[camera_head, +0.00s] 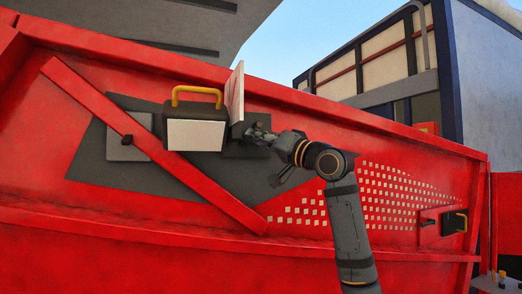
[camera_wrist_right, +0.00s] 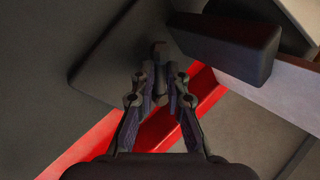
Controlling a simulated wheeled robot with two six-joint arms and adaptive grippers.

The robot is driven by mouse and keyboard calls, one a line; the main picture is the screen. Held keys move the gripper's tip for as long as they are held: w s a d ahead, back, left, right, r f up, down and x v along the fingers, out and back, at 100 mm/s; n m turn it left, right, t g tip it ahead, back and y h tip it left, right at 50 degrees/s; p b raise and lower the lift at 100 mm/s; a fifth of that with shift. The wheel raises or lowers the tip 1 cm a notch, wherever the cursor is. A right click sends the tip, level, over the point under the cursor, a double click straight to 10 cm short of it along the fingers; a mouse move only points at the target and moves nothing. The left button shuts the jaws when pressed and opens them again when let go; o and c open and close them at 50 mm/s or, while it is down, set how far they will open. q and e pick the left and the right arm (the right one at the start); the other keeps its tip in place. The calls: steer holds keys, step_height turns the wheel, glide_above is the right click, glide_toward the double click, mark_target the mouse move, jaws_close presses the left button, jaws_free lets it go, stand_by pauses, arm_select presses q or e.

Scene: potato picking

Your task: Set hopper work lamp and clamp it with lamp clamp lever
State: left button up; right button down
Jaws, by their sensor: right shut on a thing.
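The hopper work lamp (camera_head: 195,133), a dark box with a pale front face and a yellow handle on top, sits against the dark grey panel on the red hopper wall. My right gripper (camera_head: 258,136) is just right of it, beyond an upright pale plate. In the right wrist view the fingers (camera_wrist_right: 160,82) are close together on a small dark piece (camera_wrist_right: 158,50), which looks like the lamp clamp lever; most of it is hidden between the fingers. Whether the lamp touches its mount cannot be told. My left gripper is not in view.
The pale plate (camera_head: 237,97) stands out from the wall between lamp and gripper. A dark block (camera_wrist_right: 226,47) is close to the fingers. A slanted red bar (camera_head: 150,147) crosses the panel at left. A black box with a yellow handle (camera_head: 454,223) is at far right.

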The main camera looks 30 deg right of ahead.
mark_target(247, 128)
steer(key=shift+w+a+r+m+t+h+b, duration=0.1)
steer(key=shift+a+r+m+t+h+b, duration=0.4)
steer(key=shift+m+h+b, duration=1.45)
steer(key=shift+w+a+r+m+t+h+b, duration=0.2)
steer(key=shift+m+t+h, duration=0.75)
steer(key=shift+m, duration=2.15)
steer(key=shift+a+r+m+t+h+b, duration=0.5)
steer(key=shift+m+h+b, duration=0.35)
steer(key=shift+m+h, duration=1.35)
steer(key=shift+m, duration=0.65)
steer(key=c, duration=1.5)
jaws_free()
steer(key=shift+c, duration=0.2)
steer(key=shift+o, duration=0.9)
steer(key=shift+a, duration=0.25)
